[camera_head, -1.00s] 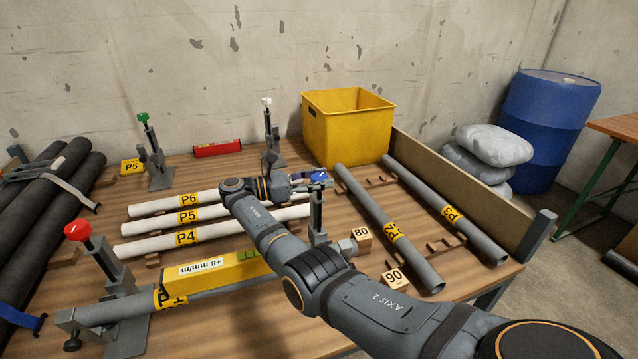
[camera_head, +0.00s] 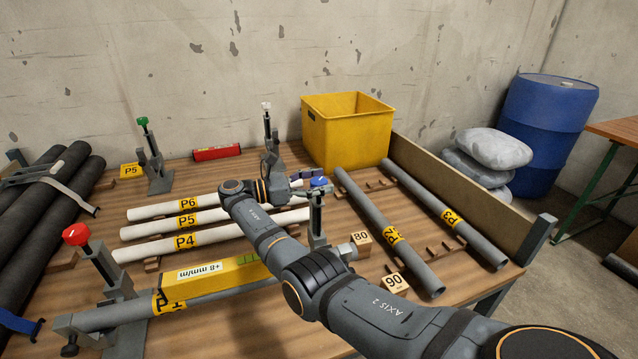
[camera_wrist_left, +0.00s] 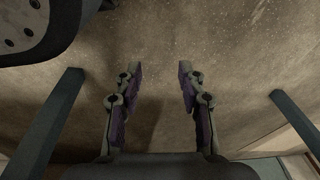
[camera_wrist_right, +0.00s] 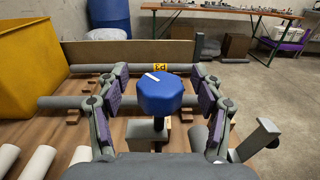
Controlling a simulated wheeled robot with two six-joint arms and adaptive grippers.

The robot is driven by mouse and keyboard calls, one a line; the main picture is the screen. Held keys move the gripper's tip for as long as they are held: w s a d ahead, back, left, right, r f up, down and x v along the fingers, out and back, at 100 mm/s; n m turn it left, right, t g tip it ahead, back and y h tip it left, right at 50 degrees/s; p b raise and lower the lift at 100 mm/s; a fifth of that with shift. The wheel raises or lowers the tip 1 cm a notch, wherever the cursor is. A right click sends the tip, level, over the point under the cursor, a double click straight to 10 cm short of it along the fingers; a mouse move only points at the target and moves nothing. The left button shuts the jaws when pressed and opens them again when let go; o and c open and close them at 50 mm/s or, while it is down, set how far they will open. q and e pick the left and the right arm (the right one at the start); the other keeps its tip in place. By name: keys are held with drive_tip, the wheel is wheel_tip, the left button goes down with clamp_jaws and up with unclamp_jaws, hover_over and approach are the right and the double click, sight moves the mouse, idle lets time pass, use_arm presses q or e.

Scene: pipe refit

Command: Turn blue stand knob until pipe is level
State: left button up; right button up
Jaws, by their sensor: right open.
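The blue knob (camera_head: 319,182) tops the grey stand (camera_head: 317,222) in the middle of the bench. In the right wrist view the blue knob (camera_wrist_right: 160,94), with a white mark on top, sits between the spread fingers of my right gripper (camera_wrist_right: 160,78), with gaps on both sides. In the head view my right gripper (camera_head: 300,181) is just left of the knob. The grey pipe (camera_head: 112,315) lies in the stands, its right part hidden by my right arm. On it is a yellow level (camera_head: 215,277) that appears to read +8 mm/m. My left gripper (camera_wrist_left: 158,75) is open and empty.
The red-knob stand (camera_head: 78,234) carries the pipe's left end. White pipes (camera_head: 150,253) lie behind it, grey pipes (camera_head: 370,215) to the right. Wooden blocks marked 80 (camera_head: 361,240) and 90 (camera_head: 394,283) stand near my arm. A yellow bin (camera_head: 350,135) is behind.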

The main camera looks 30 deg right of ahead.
wheel_tip(320, 180, up, 10)
drive_tip(key=shift+f, duration=0.2)
